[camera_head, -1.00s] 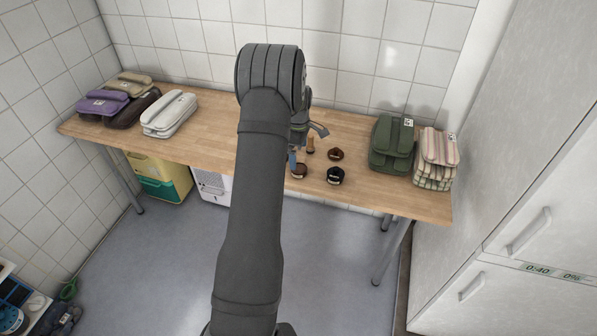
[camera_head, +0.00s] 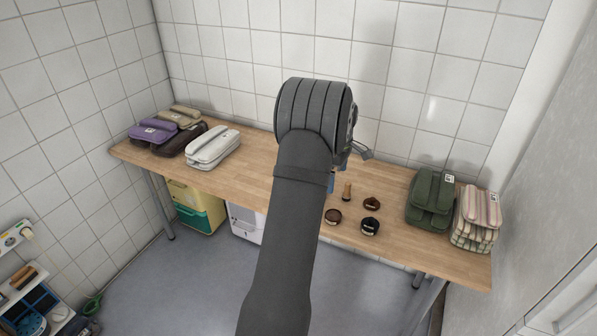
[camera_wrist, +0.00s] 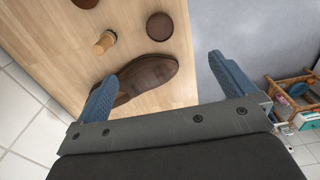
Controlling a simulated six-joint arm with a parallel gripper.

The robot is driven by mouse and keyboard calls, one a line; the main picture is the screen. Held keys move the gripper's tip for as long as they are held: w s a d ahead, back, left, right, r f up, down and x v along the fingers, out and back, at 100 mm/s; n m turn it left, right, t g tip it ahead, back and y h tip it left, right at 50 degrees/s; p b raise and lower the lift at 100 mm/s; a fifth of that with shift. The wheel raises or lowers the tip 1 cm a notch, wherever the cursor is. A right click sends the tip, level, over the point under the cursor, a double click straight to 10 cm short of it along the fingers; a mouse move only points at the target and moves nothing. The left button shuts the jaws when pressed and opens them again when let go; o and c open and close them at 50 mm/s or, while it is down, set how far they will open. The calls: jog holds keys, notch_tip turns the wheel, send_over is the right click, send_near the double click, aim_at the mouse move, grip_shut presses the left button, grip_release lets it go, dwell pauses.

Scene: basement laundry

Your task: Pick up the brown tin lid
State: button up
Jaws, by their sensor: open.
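A plain brown round lid or tin (camera_wrist: 159,26) lies flat on the table in the wrist view, beyond the gap between my fingers. It appears as a brown disc (camera_head: 333,217) near the table's front edge in the head view. Another brown round tin (camera_head: 371,203) and a black-topped one (camera_head: 370,227) lie to its right; I cannot tell lids from whole tins. My gripper (camera_wrist: 161,68) is open and empty. A brown shoe (camera_wrist: 152,73) lies below the fingers, partly covered by the left one. In the head view my arm hides the shoe and most of my gripper.
A wooden-handled piece (camera_head: 347,190) stands behind the brown disc. Green (camera_head: 430,201) and striped (camera_head: 477,218) cases are at the table's right end. White (camera_head: 213,147), purple (camera_head: 153,132) and other cases sit at the left. A tiled wall backs the wooden table (camera_head: 255,172).

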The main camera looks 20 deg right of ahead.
jog(key=c, duration=0.4)
jog(key=m+t+h, duration=0.2)
jog(key=m+h, duration=0.2)
jog(key=m, duration=1.7)
send_near(371, 201)
jog(key=x, duration=0.4)
jog(key=shift+x, duration=2.8)
